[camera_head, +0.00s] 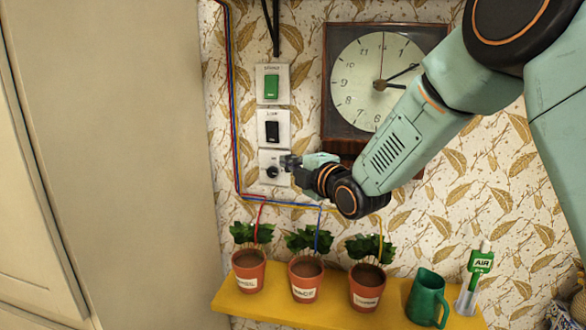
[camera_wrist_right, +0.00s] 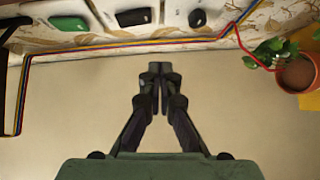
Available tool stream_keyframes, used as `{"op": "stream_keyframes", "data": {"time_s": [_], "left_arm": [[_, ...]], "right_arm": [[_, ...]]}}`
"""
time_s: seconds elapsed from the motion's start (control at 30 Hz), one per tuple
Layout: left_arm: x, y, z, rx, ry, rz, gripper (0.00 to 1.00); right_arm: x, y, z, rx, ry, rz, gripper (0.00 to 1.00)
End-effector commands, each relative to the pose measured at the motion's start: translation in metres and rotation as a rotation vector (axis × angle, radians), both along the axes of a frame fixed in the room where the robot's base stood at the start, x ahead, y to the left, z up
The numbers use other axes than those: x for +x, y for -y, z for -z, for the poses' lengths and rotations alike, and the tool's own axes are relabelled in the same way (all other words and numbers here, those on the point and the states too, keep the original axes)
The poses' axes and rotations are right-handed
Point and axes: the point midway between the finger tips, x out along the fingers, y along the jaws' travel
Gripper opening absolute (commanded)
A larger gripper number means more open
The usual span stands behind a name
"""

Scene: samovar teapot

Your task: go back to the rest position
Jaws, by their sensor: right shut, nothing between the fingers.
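My right gripper (camera_head: 288,163) is shut with nothing between its fingers. In the head view its tips are in front of the lowest wall panel, close to the dark round knob (camera_head: 272,171); I cannot tell from this view whether they touch. In the right wrist view the shut fingertips (camera_wrist_right: 160,70) point up toward the wall, below the knob (camera_wrist_right: 198,18) and apart from it in the picture. Above the knob are a black switch (camera_head: 272,131) and a green switch (camera_head: 271,87). My left gripper is in neither view.
A square clock (camera_head: 378,82) hangs behind my right arm. Coloured wires run down the wall. A beige cabinet (camera_head: 110,150) stands left.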

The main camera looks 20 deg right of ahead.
Motion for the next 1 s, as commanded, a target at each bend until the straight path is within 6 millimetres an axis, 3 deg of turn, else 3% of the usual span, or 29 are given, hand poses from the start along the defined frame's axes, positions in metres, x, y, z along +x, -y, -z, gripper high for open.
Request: {"op": "stream_keyframes", "data": {"time_s": [0.2, 0.73, 0.87, 1.0], "left_arm": [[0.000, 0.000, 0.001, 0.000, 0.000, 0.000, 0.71], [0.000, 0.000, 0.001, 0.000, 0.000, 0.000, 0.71], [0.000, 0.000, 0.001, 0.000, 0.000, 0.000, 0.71], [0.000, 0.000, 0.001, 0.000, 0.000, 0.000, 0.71]], "right_arm": [[-0.014, 0.002, 0.001, 0.000, 0.001, 0.000, 0.00], [-0.015, 0.001, 0.001, 0.015, -0.003, 0.000, 0.00], [-0.015, 0.002, 0.004, 0.148, -0.042, 0.015, 0.00], [-0.028, 0.005, 0.030, 0.452, -0.175, 0.087, 0.00]]}}
